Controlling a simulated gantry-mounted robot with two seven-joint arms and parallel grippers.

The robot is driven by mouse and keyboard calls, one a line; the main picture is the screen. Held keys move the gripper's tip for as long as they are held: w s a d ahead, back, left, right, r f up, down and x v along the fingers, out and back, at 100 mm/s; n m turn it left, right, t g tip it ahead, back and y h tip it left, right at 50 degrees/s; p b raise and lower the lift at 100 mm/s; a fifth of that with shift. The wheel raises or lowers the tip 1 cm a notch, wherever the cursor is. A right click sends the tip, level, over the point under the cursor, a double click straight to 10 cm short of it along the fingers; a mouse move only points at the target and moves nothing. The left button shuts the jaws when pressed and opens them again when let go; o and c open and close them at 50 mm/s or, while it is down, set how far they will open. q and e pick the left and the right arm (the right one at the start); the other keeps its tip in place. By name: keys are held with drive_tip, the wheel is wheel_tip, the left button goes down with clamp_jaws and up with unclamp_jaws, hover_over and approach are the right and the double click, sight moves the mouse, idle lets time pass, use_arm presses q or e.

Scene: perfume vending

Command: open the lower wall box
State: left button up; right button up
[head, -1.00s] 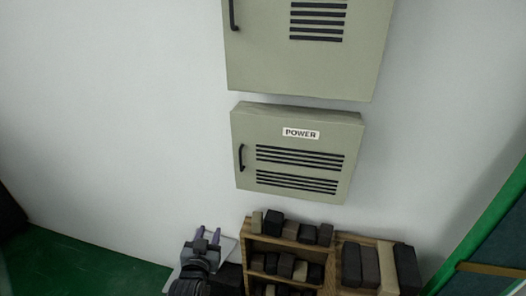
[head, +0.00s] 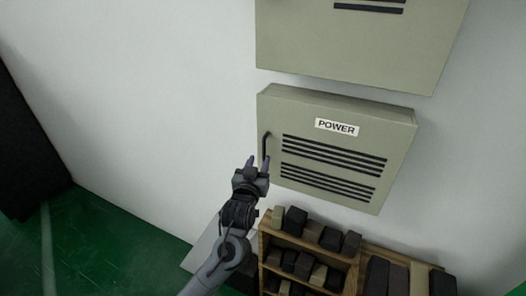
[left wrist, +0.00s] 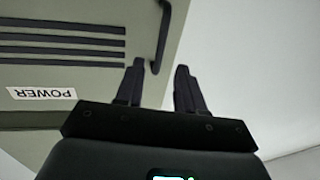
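The lower wall box (head: 400,150) is grey-green with a POWER label and black slats, and its door is closed. Its black handle (head: 266,147) is a vertical bar at the left side of the door. My left gripper (head: 259,163) is open, with its fingertips just at the lower end of the handle. In the left wrist view the box appears upside down, and the handle (left wrist: 163,35) lies just beyond the two spread fingers (left wrist: 158,85). Nothing is between the fingers that I can make out. My right gripper is not in view.
An upper wall box (head: 350,45) hangs above. A wooden shelf (head: 264,250) with several dark and tan blocks stands below the box, to the right of my left arm. The white wall (head: 150,110) left of the box is clear.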

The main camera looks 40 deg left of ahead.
sight(264, 150)
use_arm(q)
drive_tip(key=shift+p+x, duration=0.5)
drive_tip(key=shift+x, duration=2.65)
clamp_jaws()
